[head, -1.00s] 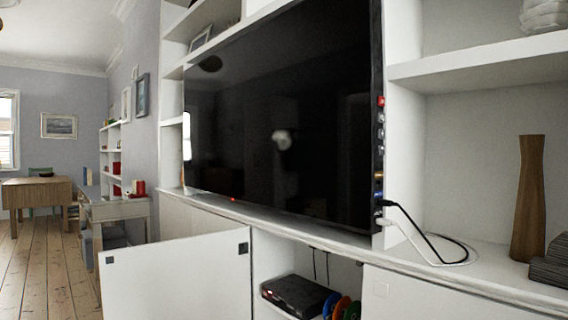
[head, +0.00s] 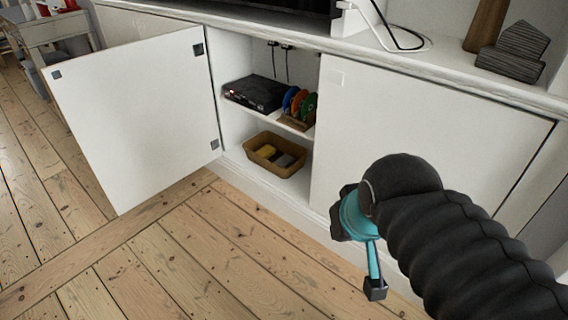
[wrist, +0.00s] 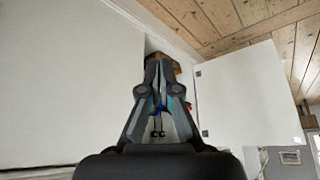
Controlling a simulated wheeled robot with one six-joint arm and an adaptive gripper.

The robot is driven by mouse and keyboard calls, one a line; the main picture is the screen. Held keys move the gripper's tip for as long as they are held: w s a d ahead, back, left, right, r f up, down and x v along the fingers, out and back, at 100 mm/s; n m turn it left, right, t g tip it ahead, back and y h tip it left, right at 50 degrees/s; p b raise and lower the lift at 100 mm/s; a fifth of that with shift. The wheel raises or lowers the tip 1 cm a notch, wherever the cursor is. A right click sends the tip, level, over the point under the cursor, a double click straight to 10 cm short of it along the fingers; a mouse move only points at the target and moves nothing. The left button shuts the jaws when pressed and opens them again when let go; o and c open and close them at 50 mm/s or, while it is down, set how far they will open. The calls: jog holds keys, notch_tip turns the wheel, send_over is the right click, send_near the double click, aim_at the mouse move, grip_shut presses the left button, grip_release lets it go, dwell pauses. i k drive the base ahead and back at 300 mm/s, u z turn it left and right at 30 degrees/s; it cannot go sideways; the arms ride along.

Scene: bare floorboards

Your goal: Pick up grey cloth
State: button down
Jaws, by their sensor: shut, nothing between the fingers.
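A grey cloth (head: 286,160) appears to lie in a tan basket (head: 262,166) on the bottom shelf of the open cabinet in the head view. A yellow item (head: 266,152) is beside it in the basket. In the wrist view my gripper (wrist: 158,64) is shut and empty, its fingertips together, overlapping a brown part of the basket (wrist: 178,66). The cloth cannot be made out there. In the head view my arm reaches in from the lower right, in front of the closed cabinet door and apart from the basket.
The open white door (head: 140,115) stands out on the left of the cabinet. A closed door (head: 420,140) is on the right. The shelf above the basket holds a black box (head: 257,93) and coloured discs (head: 299,104). The floorboards (head: 190,260) in front are clear.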

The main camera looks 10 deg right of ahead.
aim_at(286, 161)
jog(key=k, duration=0.6)
jog(key=u, duration=0.6)
jog(key=i, duration=1.65)
jog(key=z, duration=0.5)
